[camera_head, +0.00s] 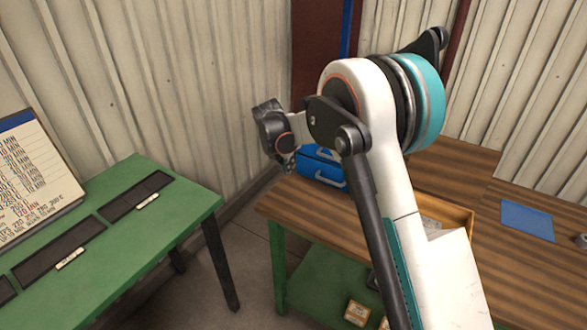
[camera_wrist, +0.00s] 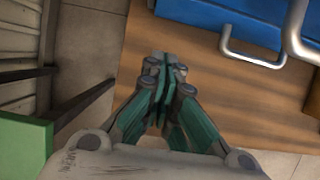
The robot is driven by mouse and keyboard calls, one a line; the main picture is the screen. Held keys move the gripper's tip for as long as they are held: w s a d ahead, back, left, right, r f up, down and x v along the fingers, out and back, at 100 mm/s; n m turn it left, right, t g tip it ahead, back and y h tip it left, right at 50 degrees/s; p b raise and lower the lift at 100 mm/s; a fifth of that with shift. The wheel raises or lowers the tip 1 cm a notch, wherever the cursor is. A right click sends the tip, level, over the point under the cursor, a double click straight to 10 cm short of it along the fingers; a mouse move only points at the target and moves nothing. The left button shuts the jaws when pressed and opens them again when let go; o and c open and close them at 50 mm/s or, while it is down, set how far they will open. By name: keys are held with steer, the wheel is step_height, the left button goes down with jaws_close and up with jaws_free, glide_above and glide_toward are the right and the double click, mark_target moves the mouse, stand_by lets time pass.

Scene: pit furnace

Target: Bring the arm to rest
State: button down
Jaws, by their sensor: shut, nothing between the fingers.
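My gripper shows in the wrist view (camera_wrist: 162,72), its green and grey fingers shut together with nothing between them. It is above the edge of a wooden bench top (camera_wrist: 200,90). In the head view my white and teal arm is raised and folded, and it covers part of the bench. The dark end of the arm (camera_head: 274,135) hangs at the left of the elbow, above the left end of the bench; the fingertips are hard to make out there. A blue case (camera_head: 320,168) with metal handles lies on the bench just beyond the gripper, partly hidden by the arm.
A green table (camera_head: 140,230) with dark trays and a printed board (camera_head: 35,175) stands at the left. Small boxes (camera_head: 357,312) sit on the lower shelf. Corrugated walls close the back.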

steer(key=s+d+r+m+y, duration=0.1)
steer(key=s+d+r+m, duration=0.25)
steer(key=s+r, duration=0.35)
steer(key=s+d+r+m+t+p, duration=0.1)
steer(key=s+d+r+m, duration=0.2)
steer(key=s+r+m, duration=0.3)
steer(key=s+d+r+m+y, duration=0.1)
steer(key=s+d+r+m, duration=0.25)
steer(key=s+r, duration=0.4)
steer(key=s+d+f+m+t, duration=0.1)
steer(key=s+d+m, duration=0.1)
steer(key=s+m, duration=0.6)
steer(key=s+d+f+m+t, duration=0.1)
steer(key=s+m, duration=0.6)
steer(key=s, duration=0.7)
steer(key=shift+s+d+f+m+t+y, duration=0.3)
steer(key=shift+s+d+f+m, duration=0.1)
steer(key=shift+d, duration=0.5)
